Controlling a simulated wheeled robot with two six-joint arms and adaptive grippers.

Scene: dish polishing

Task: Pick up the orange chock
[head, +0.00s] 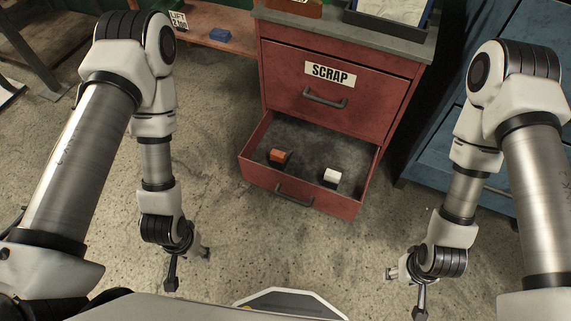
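The orange chock (278,157) is a small block with a dark side. It lies on the floor of the open lower drawer, left of the drawer's middle. My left gripper (202,252) hangs over the concrete floor, left of and nearer than the drawer, apart from the chock. My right gripper (392,273) hangs to the right, nearer than the drawer and clear of it. Both grippers are small and turned away, so I cannot tell if they are open or shut. I see nothing held in either one.
A white chock (331,176) lies in the same drawer (263,184), to the right. The red cabinet (333,108) has a SCRAP label (330,73) on its closed upper drawer. A blue cabinet (440,165) stands right. A blue block (220,35) sits on the low shelf at back left.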

